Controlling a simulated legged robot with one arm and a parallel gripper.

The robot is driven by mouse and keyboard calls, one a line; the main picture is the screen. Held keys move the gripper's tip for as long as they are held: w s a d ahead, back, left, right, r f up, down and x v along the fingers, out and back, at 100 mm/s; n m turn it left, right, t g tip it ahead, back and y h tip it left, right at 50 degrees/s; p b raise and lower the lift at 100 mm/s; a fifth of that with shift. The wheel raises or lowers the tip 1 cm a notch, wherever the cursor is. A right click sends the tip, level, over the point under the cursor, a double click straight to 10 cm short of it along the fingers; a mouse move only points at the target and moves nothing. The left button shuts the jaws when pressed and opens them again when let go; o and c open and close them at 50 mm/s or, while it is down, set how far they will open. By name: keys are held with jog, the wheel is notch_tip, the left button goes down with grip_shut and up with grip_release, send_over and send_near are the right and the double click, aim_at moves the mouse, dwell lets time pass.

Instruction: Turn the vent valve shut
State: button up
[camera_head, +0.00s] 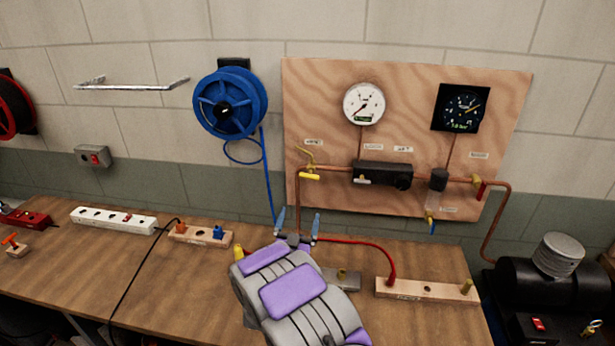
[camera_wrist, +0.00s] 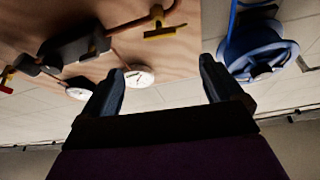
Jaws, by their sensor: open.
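A valve with a yellow handle (camera_head: 310,176) sits at the left end of the copper pipe on the wooden panel, below a small label too blurred to read surely. The yellow handle also shows in the wrist view (camera_wrist: 165,33), at the top, beyond my fingers. My gripper (camera_head: 298,228) is open and empty, below the yellow handle and apart from it. Its two blue-grey fingers also show in the wrist view (camera_wrist: 160,82). Other valves have a red handle (camera_head: 481,190) and a blue handle (camera_head: 432,226).
The wooden panel (camera_head: 325,95) carries a white gauge (camera_head: 364,104), a dark gauge (camera_head: 461,107) and a black block (camera_head: 382,174). A blue hose reel (camera_head: 230,103) hangs left; its hose drops close to my gripper. A red hose (camera_head: 360,242) and wooden block (camera_head: 427,290) lie right on the bench.

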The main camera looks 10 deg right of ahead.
aim_at(308, 178)
jog(key=b+x, duration=0.1)
jog(key=x, duration=1.4)
jog(key=shift+w+d, duration=0.1)
jog(key=shift+w, duration=0.25)
jog(key=shift+c, duration=0.3)
jog(key=shift+r, duration=0.1)
jog(key=c, duration=1)
